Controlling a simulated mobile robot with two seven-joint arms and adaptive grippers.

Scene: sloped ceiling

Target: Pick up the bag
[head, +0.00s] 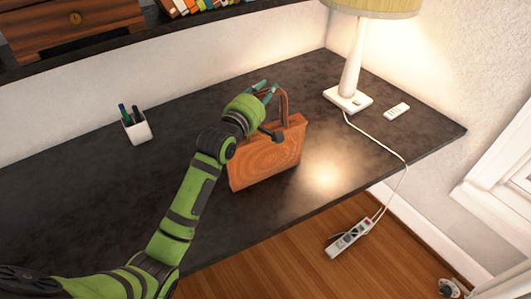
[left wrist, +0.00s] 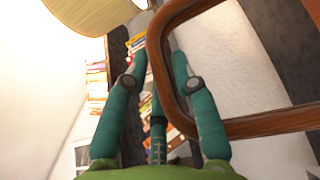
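The bag (head: 268,157) is orange-brown with a wood-like grain and stands upright on the dark desk. Its brown loop handle (head: 284,104) rises from the top. My left gripper (head: 266,90), with teal fingers on a green hand, is at the handle, above the bag's top. In the left wrist view the handle (left wrist: 270,122) fills the right side, and one side of its loop runs between the spread fingers of my gripper (left wrist: 160,62). The fingers look open; whether any finger touches the handle is unclear. My right gripper is not in view.
The dark desk (head: 70,185) holds a white pen cup (head: 137,129) at left, a lamp (head: 350,70) and a white remote (head: 397,111) at right. The lamp cord runs over the desk edge to a power strip (head: 350,237). A shelf with books (head: 190,5) is behind.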

